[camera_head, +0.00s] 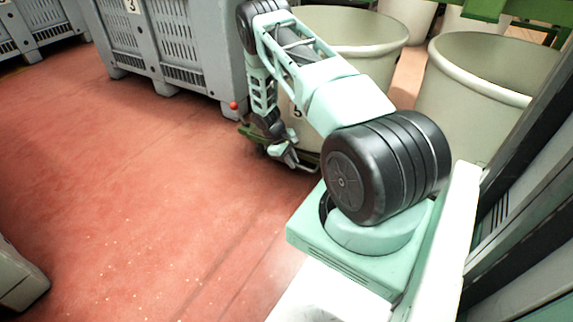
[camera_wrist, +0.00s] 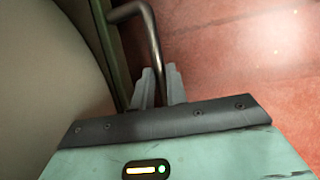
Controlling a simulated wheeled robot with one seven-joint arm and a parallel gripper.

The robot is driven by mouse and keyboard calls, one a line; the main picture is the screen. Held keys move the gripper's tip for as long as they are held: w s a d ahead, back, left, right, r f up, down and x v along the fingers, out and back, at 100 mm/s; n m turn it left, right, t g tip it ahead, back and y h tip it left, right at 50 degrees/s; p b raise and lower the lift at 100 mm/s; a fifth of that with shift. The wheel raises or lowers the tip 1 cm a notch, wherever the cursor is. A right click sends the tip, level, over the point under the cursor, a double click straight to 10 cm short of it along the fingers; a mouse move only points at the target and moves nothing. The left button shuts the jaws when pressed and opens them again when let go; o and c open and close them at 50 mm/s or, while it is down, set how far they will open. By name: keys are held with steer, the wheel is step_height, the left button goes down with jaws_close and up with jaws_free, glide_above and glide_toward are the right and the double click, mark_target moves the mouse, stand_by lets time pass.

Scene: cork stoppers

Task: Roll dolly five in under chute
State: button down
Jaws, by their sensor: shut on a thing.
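A round beige tub (camera_head: 345,28) marked with a 5 stands on a low green dolly (camera_head: 254,137), partly hidden behind my arm. The dolly has a red ball knob (camera_head: 234,105) at its left end. In the wrist view a bent metal bar handle (camera_wrist: 148,27) rises from the dolly's green edge (camera_wrist: 107,45), beside the tub wall (camera_wrist: 45,80). My gripper (camera_wrist: 161,78) is shut on this handle, with a finger on each side. In the head view my gripper (camera_head: 288,158) is low beside the dolly, and its fingers are hard to make out. No chute can be identified.
A grey slatted crate (camera_head: 190,45) marked 3 stands behind and left of the dolly. Another beige tub (camera_head: 470,100) stands at right, near green framework (camera_head: 488,8). A pale object (camera_head: 18,275) is at lower left. The red floor (camera_head: 130,180) between is clear.

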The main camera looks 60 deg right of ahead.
steer(key=shift+w+d, duration=0.1)
steer(key=shift+d, duration=0.25)
steer(key=c, duration=1.4)
jaws_free()
steer(key=shift+a+r, duration=0.1)
steer(key=p+v, duration=0.8)
steer(key=v, duration=0.9)
steer(key=shift+a+r, duration=0.1)
steer(key=shift+a, duration=0.05)
